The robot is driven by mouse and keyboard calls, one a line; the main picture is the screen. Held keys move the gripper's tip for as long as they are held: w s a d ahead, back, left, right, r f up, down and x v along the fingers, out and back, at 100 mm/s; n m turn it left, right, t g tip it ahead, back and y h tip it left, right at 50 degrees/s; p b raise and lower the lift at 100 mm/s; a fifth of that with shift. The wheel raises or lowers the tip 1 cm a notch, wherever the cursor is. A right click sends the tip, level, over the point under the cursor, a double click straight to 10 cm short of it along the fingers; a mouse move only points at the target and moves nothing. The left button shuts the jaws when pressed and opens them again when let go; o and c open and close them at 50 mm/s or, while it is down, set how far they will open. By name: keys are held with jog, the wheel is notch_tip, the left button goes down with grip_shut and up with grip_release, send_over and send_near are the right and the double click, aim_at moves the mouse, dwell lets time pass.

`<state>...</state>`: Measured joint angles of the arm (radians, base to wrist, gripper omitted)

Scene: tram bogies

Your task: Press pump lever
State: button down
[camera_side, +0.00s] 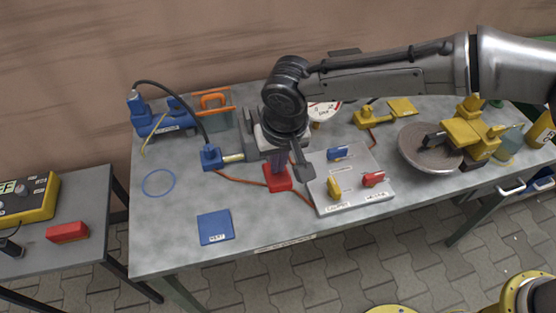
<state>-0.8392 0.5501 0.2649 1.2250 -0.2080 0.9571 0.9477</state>
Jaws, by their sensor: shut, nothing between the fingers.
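A blue pump-like unit (152,124) with a label on its front stands at the back left of the grey bench. A thin yellow rod (153,138), perhaps its lever, slants down and left from it. A black hose (189,100) arcs from the unit to a blue block (211,156) with a pale rod. My gripper (305,172) is shut and empty, pointing down over the middle of the bench, well to the right of the pump. It is close to a red block and a grey valve plate, but I cannot tell whether it touches either.
The red block (277,183) and the grey plate (348,200) with blue, yellow and red handles lie near my gripper. A blue square pad (215,226) and a blue ring (158,183) lie at left. A grey disc (415,153) with yellow parts is at right.

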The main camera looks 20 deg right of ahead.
aim_at(283, 190)
jog(key=shift+f, duration=0.1)
jog(key=shift+s+f, duration=0.25)
jog(key=shift+f, duration=0.35)
jog(key=shift+s+d+f, duration=0.1)
jog(key=shift+s+f, duration=0.1)
jog(key=shift+f, duration=2.5)
jog(key=shift+s+f, duration=0.15)
jog(key=shift+f, duration=2.5)
jog(key=shift+r, duration=0.4)
jog(key=v, duration=0.5)
jog(key=shift+s+f, duration=0.1)
jog(key=shift+s, duration=0.1)
jog(key=s+r, duration=0.6)
jog(key=r, duration=0.1)
jog(key=shift+r, duration=0.2)
